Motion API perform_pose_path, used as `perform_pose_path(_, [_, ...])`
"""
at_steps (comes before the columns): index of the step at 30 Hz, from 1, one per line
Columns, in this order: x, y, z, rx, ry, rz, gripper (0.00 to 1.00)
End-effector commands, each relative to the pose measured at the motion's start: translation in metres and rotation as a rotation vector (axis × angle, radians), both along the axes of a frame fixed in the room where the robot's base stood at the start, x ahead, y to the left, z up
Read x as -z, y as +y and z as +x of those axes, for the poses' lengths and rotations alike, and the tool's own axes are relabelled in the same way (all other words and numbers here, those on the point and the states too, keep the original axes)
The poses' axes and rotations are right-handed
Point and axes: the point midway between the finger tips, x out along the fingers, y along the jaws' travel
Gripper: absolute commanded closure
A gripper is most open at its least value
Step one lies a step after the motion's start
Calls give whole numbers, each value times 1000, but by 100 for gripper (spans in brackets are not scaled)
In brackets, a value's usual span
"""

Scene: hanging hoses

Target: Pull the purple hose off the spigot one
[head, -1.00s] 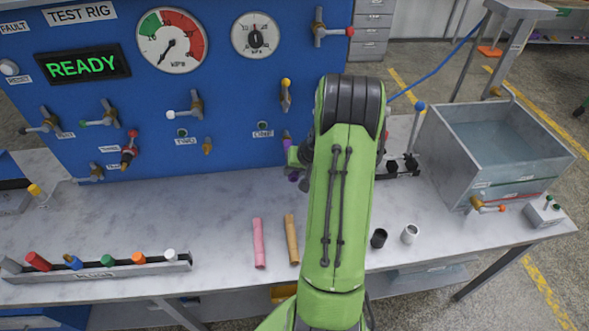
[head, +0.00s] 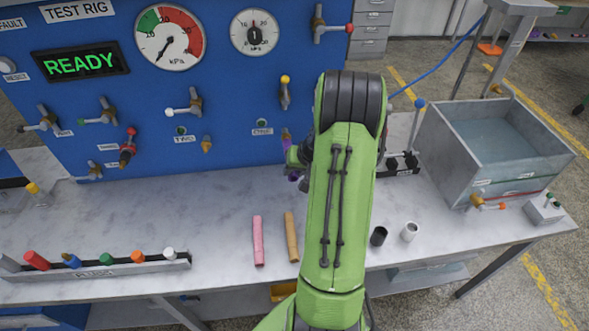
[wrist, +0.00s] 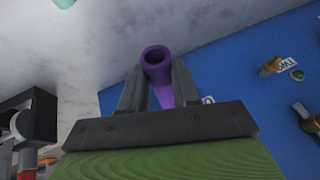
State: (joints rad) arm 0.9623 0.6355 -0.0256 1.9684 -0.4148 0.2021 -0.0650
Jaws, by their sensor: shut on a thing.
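The purple hose (wrist: 158,66) is between the two dark fingers of my gripper (wrist: 158,84) in the wrist view, with its open end toward the camera. My gripper is shut on it. In the head view, bits of purple hose (head: 286,135) show beside my green arm, close to the blue panel by a small label that seems to read ONE (head: 262,132).
The blue test rig panel (head: 225,100) carries several valves and gauges. A pink tube (head: 258,240) and a tan tube (head: 291,237) lie on the bench. A rack of plugs (head: 100,268) is at left, black (head: 378,237) and white (head: 410,232) cups and a metal tank (head: 495,150) at right.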

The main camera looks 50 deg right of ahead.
Motion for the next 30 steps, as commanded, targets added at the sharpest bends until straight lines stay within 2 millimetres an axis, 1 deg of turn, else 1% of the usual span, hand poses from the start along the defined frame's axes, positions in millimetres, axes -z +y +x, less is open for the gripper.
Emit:
perform_pose_path(21, [1, 16, -19, 1, -1, 0, 100])
perform_pose_path(30, [0, 18, -22, 0, -1, -1, 100])
